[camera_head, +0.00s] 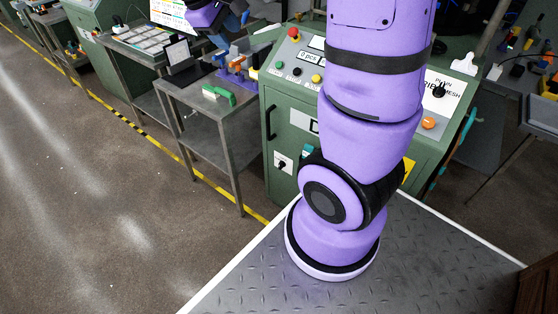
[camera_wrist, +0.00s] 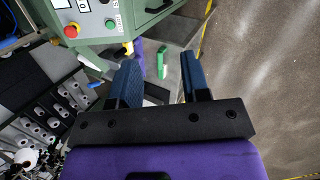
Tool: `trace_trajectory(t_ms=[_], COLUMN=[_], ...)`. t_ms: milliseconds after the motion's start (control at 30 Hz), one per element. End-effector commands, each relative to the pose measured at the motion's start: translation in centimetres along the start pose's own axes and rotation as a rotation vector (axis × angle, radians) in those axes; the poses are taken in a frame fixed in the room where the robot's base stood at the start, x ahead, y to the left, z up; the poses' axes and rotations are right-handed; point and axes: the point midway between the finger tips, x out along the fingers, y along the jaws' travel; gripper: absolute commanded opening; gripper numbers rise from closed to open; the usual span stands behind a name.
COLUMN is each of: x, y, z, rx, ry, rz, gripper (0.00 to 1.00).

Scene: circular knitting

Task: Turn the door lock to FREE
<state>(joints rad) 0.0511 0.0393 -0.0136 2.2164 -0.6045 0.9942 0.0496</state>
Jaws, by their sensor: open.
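In the head view, a white square plate with a black rotary knob (camera_head: 283,163), which looks like the door lock, sits low on the front of a green cabinet (camera_head: 294,113). Its lettering is too small to read. My gripper (camera_head: 238,19) is at the top of the head view, partly cut off, above and left of the cabinet and well apart from the lock. In the wrist view my gripper (camera_wrist: 161,78) has its two blue fingers spread, with nothing held between them. I cannot make out the lock in the wrist view.
A black handle (camera_head: 270,123) stands out left on the cabinet front. The sloped panel above has several buttons, including a red one (camera_head: 293,32), and another knob (camera_head: 439,90). A steel table (camera_head: 185,97) with a green object (camera_head: 219,95) stands left. Floor further left is clear.

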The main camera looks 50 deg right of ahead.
Motion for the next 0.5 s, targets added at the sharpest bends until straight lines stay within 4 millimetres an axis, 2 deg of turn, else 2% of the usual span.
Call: trace_trajectory(t_ms=[100, 267, 500], x=[3.3, 7.8, 15.6], y=[0.8, 1.7, 2.1], z=[-2.8, -6.1, -10.6], rx=[-0.068, -0.163, -0.318], ry=[-0.075, -0.163, -0.279], rz=[0.049, 0.117, 0.212], gripper=[0.43, 0.43, 0.43])
